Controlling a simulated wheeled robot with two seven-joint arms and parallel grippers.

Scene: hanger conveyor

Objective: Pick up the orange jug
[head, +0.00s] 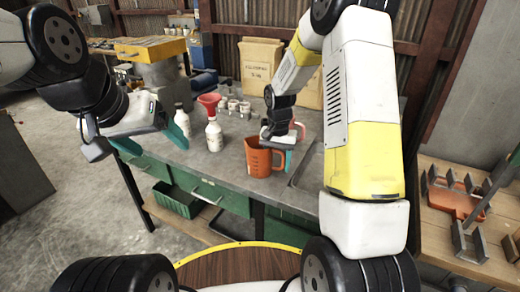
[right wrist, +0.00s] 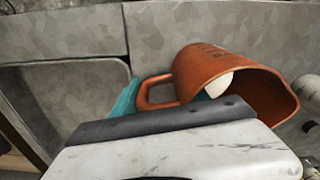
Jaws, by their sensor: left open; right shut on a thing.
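The orange jug (head: 260,158) is upright near the front edge of the grey workbench, left of the sink, in the head view. In the right wrist view the jug (right wrist: 232,66) shows its open mouth and its handle. My right gripper (head: 285,152) is at the jug's right side, shut on the jug at its handle side. One teal finger shows left of the handle in the right wrist view; the exact grip is partly hidden. I cannot tell whether the jug touches the bench. My left gripper (head: 153,139) is open and empty, near the bench's left front edge.
On the workbench (head: 222,170), a white bottle (head: 214,135), another white bottle (head: 182,120), a red funnel (head: 209,101) and small containers stand left of the jug. Cardboard boxes (head: 259,62) stand behind. The sink (head: 309,170) is to the right. A wooden table (head: 436,222) holds metal parts.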

